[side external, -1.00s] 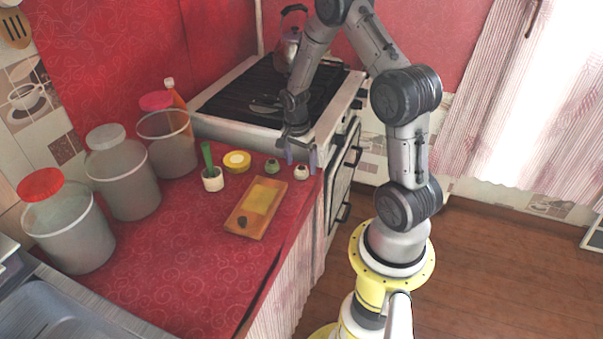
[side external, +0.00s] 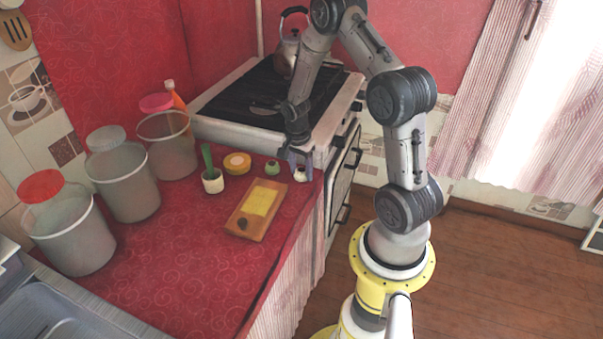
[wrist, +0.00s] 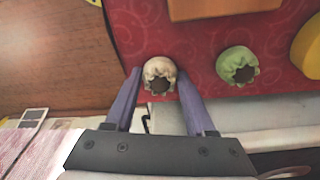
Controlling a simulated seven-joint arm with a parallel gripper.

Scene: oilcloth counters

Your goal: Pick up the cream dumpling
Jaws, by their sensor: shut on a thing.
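The cream dumpling (wrist: 160,72) sits between the two purple fingertips of my gripper (wrist: 158,80) in the wrist view, with its dark-filled opening facing the camera. My gripper is shut on it. In the side view my gripper (side external: 297,160) is low at the counter's right edge by the stove, and the cream dumpling (side external: 301,174) shows just below the fingers. I cannot tell from these frames whether it still touches the red cloth.
A green dumpling (side external: 272,168) lies left of the cream one. A wooden board (side external: 248,225) with a yellow patch lies in front. A yellow-rimmed round tin (side external: 237,163), a cup with a green handle (side external: 212,181) and several jars stand further left. The stove (side external: 255,105) is behind.

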